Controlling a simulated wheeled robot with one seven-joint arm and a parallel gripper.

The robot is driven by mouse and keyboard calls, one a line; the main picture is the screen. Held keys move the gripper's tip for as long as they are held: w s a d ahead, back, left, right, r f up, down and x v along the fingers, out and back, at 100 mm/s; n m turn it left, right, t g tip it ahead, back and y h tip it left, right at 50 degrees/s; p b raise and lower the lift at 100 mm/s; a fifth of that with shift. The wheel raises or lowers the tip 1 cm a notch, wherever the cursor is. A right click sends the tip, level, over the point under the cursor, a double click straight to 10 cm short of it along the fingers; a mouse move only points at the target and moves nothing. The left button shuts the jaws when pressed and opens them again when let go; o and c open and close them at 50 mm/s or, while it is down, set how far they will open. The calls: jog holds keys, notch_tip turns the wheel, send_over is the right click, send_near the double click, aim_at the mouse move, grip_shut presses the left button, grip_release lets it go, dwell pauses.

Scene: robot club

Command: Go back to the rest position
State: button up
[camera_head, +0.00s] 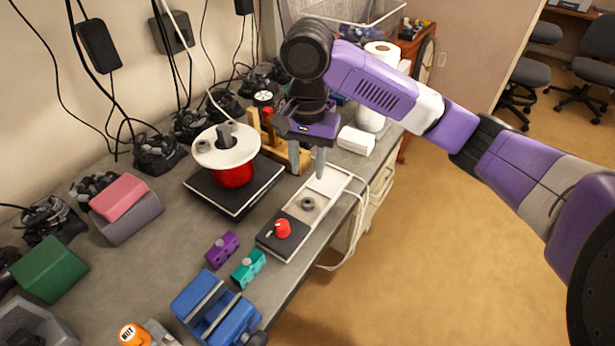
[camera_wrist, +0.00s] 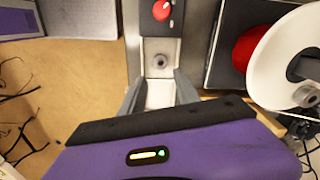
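My gripper (camera_head: 307,164) is over the workbench (camera_head: 150,245), above the far end of a narrow white tray (camera_head: 325,190). In the wrist view its two fingers (camera_wrist: 158,90) are spread apart with nothing between them. A small grey ring-shaped part (camera_head: 308,203) lies in the tray, and it also shows ahead of the fingertips in the wrist view (camera_wrist: 160,61). A red knob (camera_head: 283,228) sits on the black panel at the tray's near end. My arm reaches in from the right.
A red spool with a white top (camera_head: 232,174) stands on a black plate left of my gripper. A wooden stand (camera_head: 293,156) is close behind the fingers. A white box (camera_head: 356,140) is to the right. A blue vise (camera_head: 215,308) is at the near edge. The floor (camera_head: 430,240) right of the bench is open.

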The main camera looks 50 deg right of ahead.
jog(key=shift+r, duration=0.6)
